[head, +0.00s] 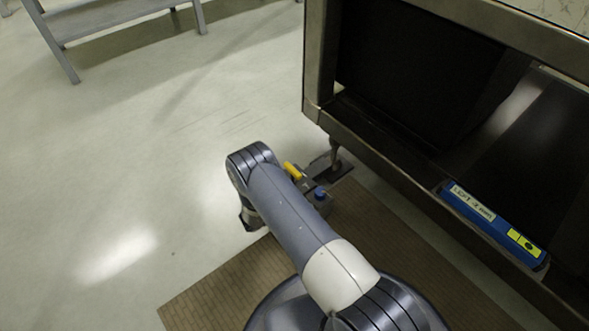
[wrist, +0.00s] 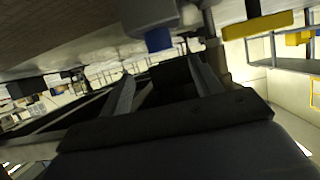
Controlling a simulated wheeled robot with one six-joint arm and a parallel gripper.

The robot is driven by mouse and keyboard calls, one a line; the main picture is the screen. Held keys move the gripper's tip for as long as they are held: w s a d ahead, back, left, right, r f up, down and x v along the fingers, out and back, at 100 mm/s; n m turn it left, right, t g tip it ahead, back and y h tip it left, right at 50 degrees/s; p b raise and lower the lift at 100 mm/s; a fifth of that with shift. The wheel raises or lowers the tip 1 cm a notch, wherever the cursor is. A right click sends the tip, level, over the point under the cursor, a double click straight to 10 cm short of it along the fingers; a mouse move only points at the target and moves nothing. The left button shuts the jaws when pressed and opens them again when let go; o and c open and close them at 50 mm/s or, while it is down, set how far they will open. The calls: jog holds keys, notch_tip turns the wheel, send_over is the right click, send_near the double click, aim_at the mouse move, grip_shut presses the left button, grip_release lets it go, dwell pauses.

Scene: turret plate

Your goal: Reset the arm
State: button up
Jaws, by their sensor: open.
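My arm reaches forward from the bottom of the head view and bends down at its far joint (head: 250,158). My gripper is mostly hidden behind the arm there. In the wrist view my gripper (wrist: 164,84) shows as two dark fingers standing apart, with no object visible between them. A grey fixture with a blue knob (head: 320,193) and a yellow bar (head: 293,172) sits just right of the arm. In the wrist view the blue part (wrist: 158,40) and yellow bar (wrist: 257,25) hang at the top edge, apart from the fingers.
A large dark metal-framed machine (head: 318,112) fills the right side, with a blue labelled panel (head: 492,222) on its edge. A brown mat (head: 215,290) lies under my arm. A grey step frame (head: 125,15) stands upper left. The pale floor (head: 130,170) at left is clear.

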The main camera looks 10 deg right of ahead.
aim_at(317, 194)
jog(key=b+x, duration=0.3)
jog(key=x, duration=0.7)
jog(key=shift+d+f+b, duration=0.2)
jog(key=shift+f+b, duration=0.05)
jog(key=shift+b, duration=0.15)
jog(key=shift+w+d, duration=0.15)
jog(key=shift+d, duration=0.05)
jog(key=shift+r, duration=0.1)
jog(key=shift+a, duration=0.1)
